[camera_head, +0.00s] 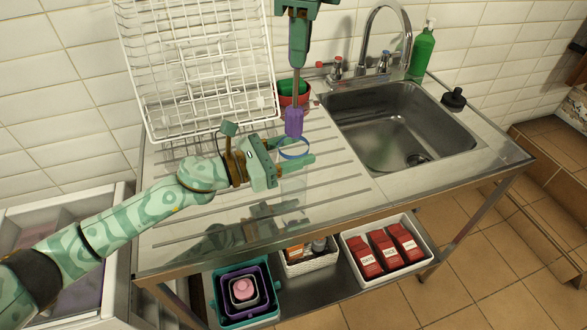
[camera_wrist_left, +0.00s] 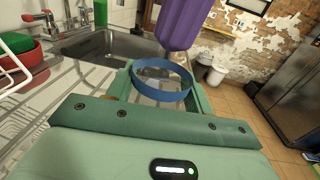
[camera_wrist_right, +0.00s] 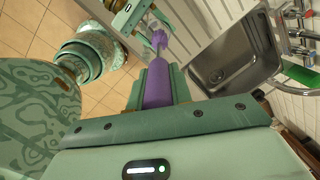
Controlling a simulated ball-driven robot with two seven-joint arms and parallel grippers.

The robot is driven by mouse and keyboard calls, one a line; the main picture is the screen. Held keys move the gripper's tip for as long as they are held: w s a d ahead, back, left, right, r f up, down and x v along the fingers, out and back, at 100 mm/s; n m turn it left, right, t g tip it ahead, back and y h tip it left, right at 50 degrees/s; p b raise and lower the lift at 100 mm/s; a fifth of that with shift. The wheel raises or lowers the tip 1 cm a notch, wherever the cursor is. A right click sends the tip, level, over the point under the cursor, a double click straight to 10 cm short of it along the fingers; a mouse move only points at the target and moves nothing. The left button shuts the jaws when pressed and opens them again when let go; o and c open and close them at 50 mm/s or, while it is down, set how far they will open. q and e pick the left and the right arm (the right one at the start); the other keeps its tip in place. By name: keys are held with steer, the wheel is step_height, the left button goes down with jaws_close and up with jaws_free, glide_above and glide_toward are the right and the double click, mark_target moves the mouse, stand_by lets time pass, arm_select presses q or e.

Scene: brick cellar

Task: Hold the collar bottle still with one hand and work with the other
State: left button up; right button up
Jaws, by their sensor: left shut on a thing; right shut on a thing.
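The collar bottle (camera_head: 292,185) is clear, with a blue collar (camera_head: 294,149) round its top, and stands on the drainboard. My left gripper (camera_head: 290,160) is shut on it just below the collar. In the left wrist view the blue collar (camera_wrist_left: 160,82) sits between the fingers. My right gripper (camera_head: 299,45) points down above the bottle, shut on the purple handle (camera_wrist_right: 157,84) of a brush. The brush's purple head (camera_head: 293,121) hangs just above the collar, apparently outside the bottle. The bottle's lower part is faint through its clear wall.
A white dish rack (camera_head: 205,70) leans at the back left. Bins with red boxes (camera_head: 385,252) sit below.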

arm_select(q)
steer(key=o, duration=1.1)
steer(key=shift+a, duration=0.1)
steer(key=v, duration=1.1)
steer(key=shift+s+a, duration=0.15)
steer(key=shift+a, duration=0.25)
